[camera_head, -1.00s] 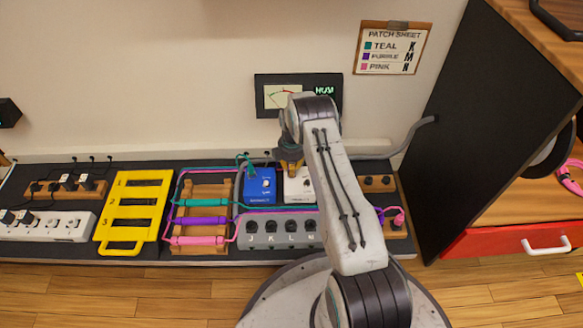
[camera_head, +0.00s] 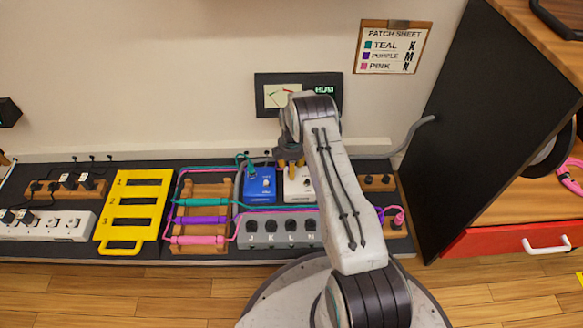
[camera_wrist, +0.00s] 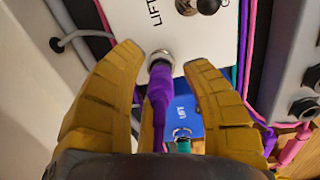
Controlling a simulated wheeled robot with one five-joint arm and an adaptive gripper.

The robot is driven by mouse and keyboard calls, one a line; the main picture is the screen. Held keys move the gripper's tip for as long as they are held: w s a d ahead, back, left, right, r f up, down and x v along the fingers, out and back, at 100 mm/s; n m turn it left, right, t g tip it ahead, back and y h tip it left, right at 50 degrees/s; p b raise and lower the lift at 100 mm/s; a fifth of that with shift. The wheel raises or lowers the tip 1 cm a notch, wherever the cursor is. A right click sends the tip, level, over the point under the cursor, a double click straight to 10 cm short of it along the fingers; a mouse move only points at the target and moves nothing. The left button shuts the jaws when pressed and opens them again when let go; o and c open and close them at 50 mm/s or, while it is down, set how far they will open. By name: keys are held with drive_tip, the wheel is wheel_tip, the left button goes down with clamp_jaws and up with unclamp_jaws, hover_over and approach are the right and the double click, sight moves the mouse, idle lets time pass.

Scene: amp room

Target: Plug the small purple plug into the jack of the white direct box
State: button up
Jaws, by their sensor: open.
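The white direct box (camera_head: 299,187) stands on the dark board behind the grey jack row, just right of a blue box (camera_head: 259,185). In the wrist view, the white box (camera_wrist: 150,22) has a metal-ringed jack (camera_wrist: 160,58). The small purple plug (camera_wrist: 161,88) is lined up with this jack, its front end at the ring and apparently in it.
A grey jack row (camera_head: 277,233) stands in front of the boxes. Teal, purple and pink cables run from a wooden cable rack (camera_head: 202,188) on the left. A black panel (camera_head: 470,130) rises at the right. A meter (camera_head: 271,95) is on the wall behind.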

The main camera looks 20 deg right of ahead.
drive_tip(key=r, duration=1.2)
drive_tip(key=shift+s, duration=0.2)
